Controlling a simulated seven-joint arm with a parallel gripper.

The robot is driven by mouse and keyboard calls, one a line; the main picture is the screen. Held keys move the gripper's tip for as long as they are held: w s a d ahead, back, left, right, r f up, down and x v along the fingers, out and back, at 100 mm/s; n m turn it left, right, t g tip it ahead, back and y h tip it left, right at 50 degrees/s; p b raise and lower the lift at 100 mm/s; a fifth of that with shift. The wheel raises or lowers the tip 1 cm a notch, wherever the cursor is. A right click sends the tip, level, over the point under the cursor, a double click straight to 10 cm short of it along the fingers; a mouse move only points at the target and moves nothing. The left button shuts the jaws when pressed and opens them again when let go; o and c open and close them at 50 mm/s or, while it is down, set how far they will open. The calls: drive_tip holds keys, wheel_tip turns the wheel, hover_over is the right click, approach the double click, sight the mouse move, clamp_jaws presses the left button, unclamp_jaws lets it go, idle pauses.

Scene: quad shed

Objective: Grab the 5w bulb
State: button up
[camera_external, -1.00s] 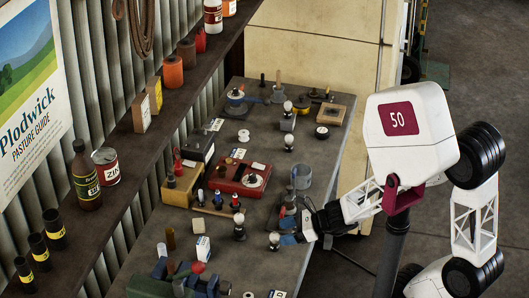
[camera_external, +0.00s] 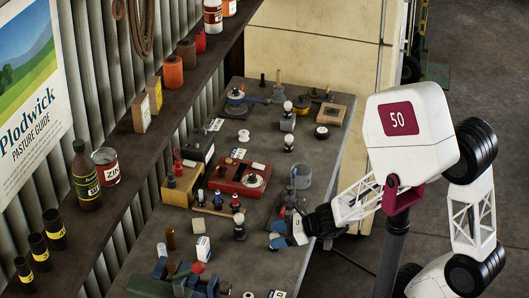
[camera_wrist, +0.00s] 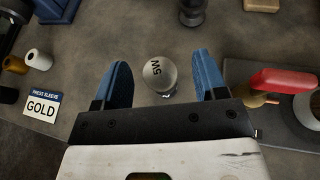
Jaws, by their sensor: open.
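The bulb marked "5W" (camera_wrist: 158,73) shows in the wrist view as a round, frosted globe seen from above. It sits between the two blue fingers of my gripper (camera_wrist: 161,84), with a gap on each side. The fingers are open and grip nothing. In the external view my gripper (camera_external: 275,234) is low over the right side of the bench, and its fingers hide the 5W bulb there. Another bulb (camera_external: 239,226) stands upright on a dark holder to the left of the gripper.
A card reading "PRESS SLEEVE GOLD" (camera_wrist: 42,106) lies at left in the wrist view. A red-handled tool (camera_wrist: 285,80) is close to the right finger. A dark round object (camera_wrist: 192,12) stands beyond the bulb.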

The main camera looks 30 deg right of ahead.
drive_tip(key=shift+x, duration=1.35)
drive_tip(key=shift+c, duration=0.4)
drive_tip(key=c, duration=0.9)
